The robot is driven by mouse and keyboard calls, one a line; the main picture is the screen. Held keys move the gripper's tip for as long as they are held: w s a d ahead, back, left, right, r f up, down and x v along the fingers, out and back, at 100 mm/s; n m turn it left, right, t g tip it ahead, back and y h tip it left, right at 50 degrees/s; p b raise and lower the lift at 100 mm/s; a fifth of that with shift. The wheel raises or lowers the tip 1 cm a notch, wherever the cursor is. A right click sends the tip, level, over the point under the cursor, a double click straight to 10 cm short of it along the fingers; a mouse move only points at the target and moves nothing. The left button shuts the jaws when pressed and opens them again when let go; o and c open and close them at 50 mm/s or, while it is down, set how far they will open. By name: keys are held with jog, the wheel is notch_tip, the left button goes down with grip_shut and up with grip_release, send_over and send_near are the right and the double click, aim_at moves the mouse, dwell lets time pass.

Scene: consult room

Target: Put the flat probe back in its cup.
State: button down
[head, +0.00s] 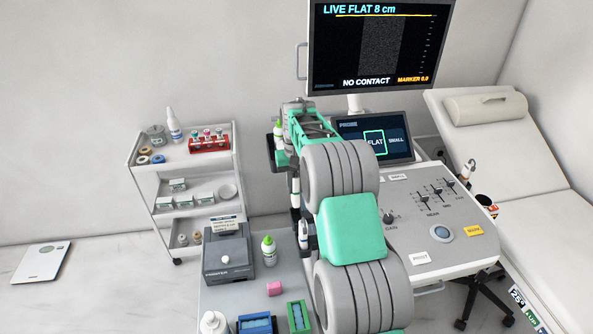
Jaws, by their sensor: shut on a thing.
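My arm reaches up the middle of the picture and its end hangs down left of the cart (440,262). My gripper (296,208) shows only as a narrow strip beside the arm, shut on a slim dark-and-white thing, seemingly the flat probe (303,238). The probe is partly hidden by the arm, above the grey tabletop. On the cart's right side is a dark cup with an orange rim (485,201). Behind it a white-and-dark probe (467,171) stands upright. I cannot read which cup is the flat one's.
The monitor (378,45) reads LIVE FLAT and NO CONTACT. The lower screen (375,139) has FLAT framed. The grey table holds a printer (228,254), a green-capped bottle (268,250), a pink block (274,288) and trays. A couch (535,150) stands right, a trolley (160,180) left.

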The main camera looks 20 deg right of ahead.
aim_at(296, 205)
jog(key=shift+w+d+f, duration=0.15)
jog(key=shift+w+d, duration=0.15)
jog(key=shift+f+b, duration=2.7)
jog(key=shift+f, duration=1.85)
jog(key=shift+f, duration=0.25)
jog(key=c, duration=1.1)
grip_release()
jog(key=shift+c, duration=0.2)
